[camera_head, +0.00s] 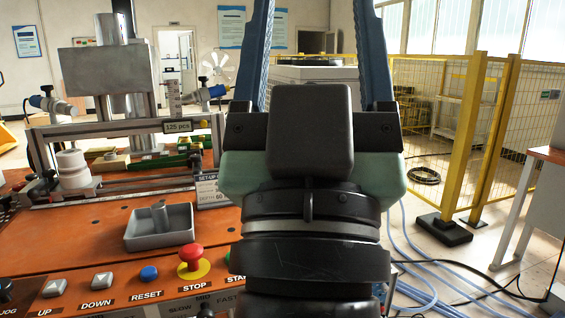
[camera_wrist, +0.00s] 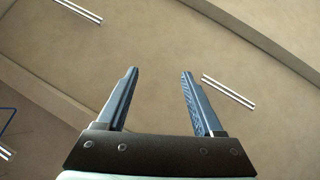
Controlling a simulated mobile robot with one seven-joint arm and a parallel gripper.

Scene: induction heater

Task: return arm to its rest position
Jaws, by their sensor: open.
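My gripper (camera_head: 314,50) stands raised in the middle of the head view, its two blue fingers pointing up and well apart. It is open, with nothing between the fingers. In the wrist view my gripper (camera_wrist: 158,85) also shows open and empty, against a plain beige ceiling with white light strips. My gripper and wrist hide part of the machine's right side and the room behind. The fingertips run out of the top of the head view.
The orange machine table (camera_head: 100,240) is at left, with a grey tray (camera_head: 160,241) holding a small grey part. A red stop button (camera_head: 191,256) and other buttons line its front. A yellow fence (camera_head: 462,140) stands at right. Hoses and cables (camera_head: 430,280) lie on the floor.

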